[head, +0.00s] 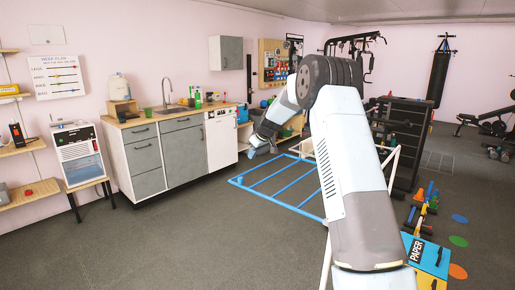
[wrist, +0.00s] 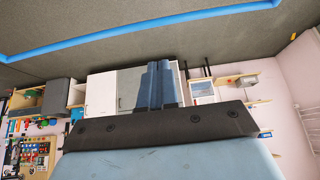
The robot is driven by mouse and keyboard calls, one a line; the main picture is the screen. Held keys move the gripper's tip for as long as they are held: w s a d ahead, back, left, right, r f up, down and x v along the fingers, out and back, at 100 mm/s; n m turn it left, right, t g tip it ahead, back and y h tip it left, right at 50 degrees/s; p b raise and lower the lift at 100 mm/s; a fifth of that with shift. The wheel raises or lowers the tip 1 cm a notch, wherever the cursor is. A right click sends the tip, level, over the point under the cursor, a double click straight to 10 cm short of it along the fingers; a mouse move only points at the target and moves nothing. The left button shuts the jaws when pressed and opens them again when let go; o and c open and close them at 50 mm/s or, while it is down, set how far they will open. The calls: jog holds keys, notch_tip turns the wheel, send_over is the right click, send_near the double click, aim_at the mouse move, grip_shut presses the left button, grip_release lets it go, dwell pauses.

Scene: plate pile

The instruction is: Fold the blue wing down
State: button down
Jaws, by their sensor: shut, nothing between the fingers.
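The blue wing (head: 283,184) is a flat frame of blue bars with several rungs. In the head view it sticks out to the left from a white frame (head: 325,262), looking roughly level. My arm hides much of that white frame and where the wing joins it. My gripper (head: 252,152) is beyond the wing's far left part in the picture, pointing down and left; I cannot tell its exact distance from the bars. In the wrist view my gripper (wrist: 158,84) is shut and empty, and a blue bar (wrist: 150,38) crosses the top, apart from the fingers.
A kitchen counter (head: 165,120) with grey drawers stands behind, left of the wing. A white cabinet (head: 80,150) on a stool is farther left. A black rack (head: 405,140) and a blue box marked PAPER (head: 428,255) are at right. The floor at front left is clear.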

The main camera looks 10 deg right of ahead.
jog(key=f, duration=0.4)
jog(key=shift+s+d+f, duration=0.15)
jog(key=shift+s+f, duration=0.05)
jog(key=shift+f, duration=0.1)
